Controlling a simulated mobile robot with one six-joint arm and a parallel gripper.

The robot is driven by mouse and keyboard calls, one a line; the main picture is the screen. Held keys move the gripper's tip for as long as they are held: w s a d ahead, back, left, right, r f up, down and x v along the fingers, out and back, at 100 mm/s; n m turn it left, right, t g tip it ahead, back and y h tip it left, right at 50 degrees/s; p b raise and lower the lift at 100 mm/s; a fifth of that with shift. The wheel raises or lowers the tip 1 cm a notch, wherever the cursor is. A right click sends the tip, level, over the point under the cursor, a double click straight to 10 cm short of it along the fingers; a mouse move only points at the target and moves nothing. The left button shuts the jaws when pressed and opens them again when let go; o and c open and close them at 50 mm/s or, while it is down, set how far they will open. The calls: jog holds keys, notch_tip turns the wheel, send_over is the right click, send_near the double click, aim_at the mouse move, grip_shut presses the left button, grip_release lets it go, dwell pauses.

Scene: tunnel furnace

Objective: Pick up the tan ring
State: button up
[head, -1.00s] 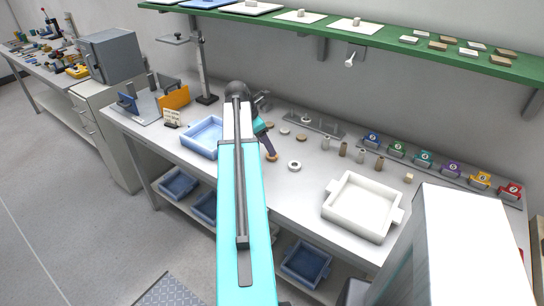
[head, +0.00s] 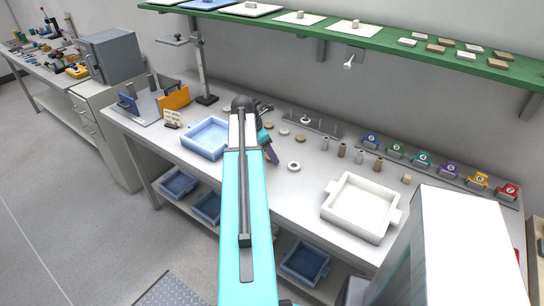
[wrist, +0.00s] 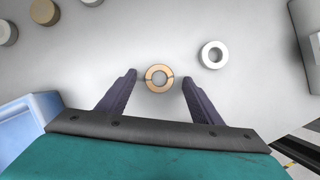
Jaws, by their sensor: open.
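The tan ring (wrist: 159,70) lies flat on the grey bench top, with small dark marks on its left and right sides. In the wrist view it shows between the tips of my open gripper (wrist: 159,81), with a gap on each side. I cannot tell exactly how far the fingertips are above the bench. In the head view my gripper (head: 271,154) points down at the bench and hides the tan ring.
A white ring (wrist: 214,55) lies just right of the tan ring; it also shows in the head view (head: 294,166). A blue tray (head: 207,151) stands left, a white tray (head: 328,213) right. Small cylinders (head: 342,150) and a post rack (head: 315,127) stand behind.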

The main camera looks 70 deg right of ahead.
jog(key=shift+f, duration=0.15)
jog(key=shift+c, duration=0.2)
dwell(0.3)
jog(key=c, duration=1.1)
